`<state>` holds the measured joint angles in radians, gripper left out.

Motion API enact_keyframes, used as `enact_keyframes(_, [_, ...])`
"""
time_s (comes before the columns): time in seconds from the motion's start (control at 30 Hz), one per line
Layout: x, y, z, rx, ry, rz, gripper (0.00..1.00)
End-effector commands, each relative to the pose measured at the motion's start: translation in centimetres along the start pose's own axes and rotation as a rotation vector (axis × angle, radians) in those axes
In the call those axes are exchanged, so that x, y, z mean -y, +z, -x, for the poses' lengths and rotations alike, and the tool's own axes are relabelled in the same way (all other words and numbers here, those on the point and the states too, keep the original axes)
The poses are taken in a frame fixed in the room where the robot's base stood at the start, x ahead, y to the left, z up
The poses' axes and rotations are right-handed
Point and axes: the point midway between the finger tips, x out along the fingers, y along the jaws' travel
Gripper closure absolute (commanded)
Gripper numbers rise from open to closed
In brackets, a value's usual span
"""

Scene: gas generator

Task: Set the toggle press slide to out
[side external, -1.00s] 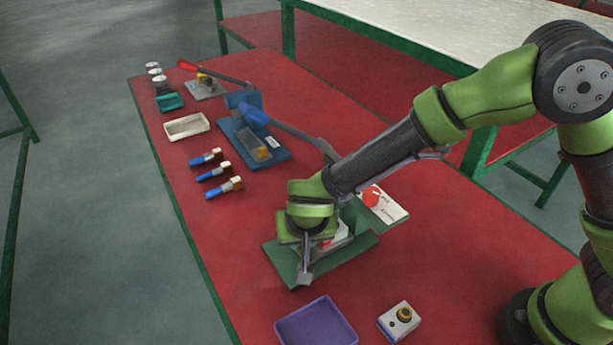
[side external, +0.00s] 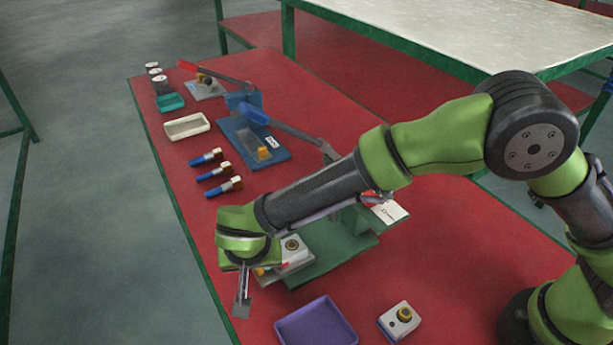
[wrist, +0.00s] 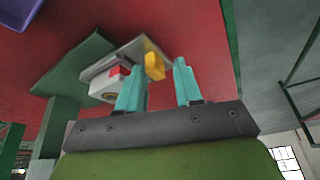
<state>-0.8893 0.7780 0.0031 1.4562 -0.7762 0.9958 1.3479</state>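The toggle press has a green base (side external: 335,257) on the red bench, partly behind my arm. Its grey slide (wrist: 112,58) carries a white block (wrist: 103,88) with a red patch and a round hole. The block also shows in the side view (side external: 295,252), left of the base's middle. The slide's yellow knob (wrist: 154,66) stands at its outer end. My gripper (wrist: 157,65) is open, its two teal fingers apart, with the knob between them at the tips, close to the left finger. I cannot tell whether they touch. The fingertips are mostly hidden in the side view.
A purple tray (side external: 317,325) and a small white box with a yellow-black button (side external: 399,319) lie in front. A blue press (side external: 250,140), several blue-handled parts (side external: 222,187) and a cream tray (side external: 187,126) stand farther back. The bench's left edge is near my gripper.

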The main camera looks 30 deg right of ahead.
Motion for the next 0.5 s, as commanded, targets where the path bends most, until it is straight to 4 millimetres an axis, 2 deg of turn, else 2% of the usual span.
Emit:
enact_keyframes(0.27, [0.0,0.1,0.3,0.001,-0.001,0.002,0.68])
enact_keyframes(0.37, [0.0,0.0,1.3,0.0,-0.001,0.001,0.68])
enact_keyframes(0.5, [0.1,0.0,4.0,0.0,-0.004,0.001,0.68])
